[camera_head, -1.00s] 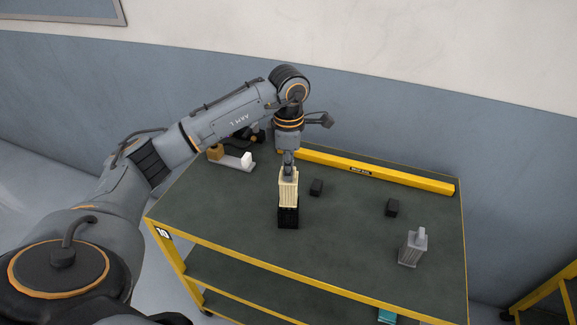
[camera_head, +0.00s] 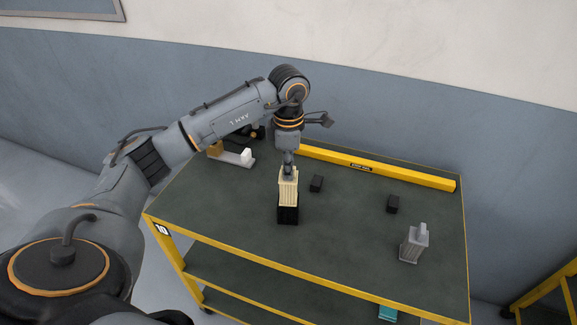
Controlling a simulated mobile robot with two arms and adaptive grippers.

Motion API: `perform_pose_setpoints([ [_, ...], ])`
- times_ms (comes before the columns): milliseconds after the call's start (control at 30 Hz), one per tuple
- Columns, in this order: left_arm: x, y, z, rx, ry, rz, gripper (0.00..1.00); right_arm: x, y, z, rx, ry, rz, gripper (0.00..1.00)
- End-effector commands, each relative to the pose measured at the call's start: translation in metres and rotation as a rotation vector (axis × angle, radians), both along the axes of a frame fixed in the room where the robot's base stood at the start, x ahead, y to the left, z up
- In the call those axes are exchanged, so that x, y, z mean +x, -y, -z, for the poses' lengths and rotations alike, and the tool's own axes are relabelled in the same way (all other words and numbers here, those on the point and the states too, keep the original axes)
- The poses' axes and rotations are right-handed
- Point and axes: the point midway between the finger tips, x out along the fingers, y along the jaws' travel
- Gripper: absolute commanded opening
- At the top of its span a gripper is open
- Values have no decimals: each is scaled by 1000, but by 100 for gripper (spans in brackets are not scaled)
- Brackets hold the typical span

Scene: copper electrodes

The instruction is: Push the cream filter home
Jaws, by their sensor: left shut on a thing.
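The cream filter (camera_head: 288,190) is upright at the middle left of the cart top. Its lower end meets a black holder (camera_head: 288,215); I cannot tell how deep it sits in it. My left gripper (camera_head: 289,171) points down and is shut on the filter's top end. The fingertips are small and partly hidden against the filter. My right gripper is not in view.
A grey filter-like block (camera_head: 413,244) stands at the right of the cart top (camera_head: 345,235). A yellow bar (camera_head: 375,170) runs along the back edge. A white and tan item (camera_head: 238,157) sits at the back left.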

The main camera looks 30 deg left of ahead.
Motion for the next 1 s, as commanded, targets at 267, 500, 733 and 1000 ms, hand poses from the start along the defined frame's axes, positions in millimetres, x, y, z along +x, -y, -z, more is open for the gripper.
perform_pose_setpoints([
  [267, 0, 0, 13, 0, 0, -1, 0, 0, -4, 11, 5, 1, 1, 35],
  [500, 0, 0, 22, 0, 1, -1, 0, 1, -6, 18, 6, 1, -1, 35],
  [733, 0, 0, 32, 0, 1, -1, 0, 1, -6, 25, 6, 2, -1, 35],
  [1000, 0, 0, 42, 0, 0, -1, 0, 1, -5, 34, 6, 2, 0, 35],
])
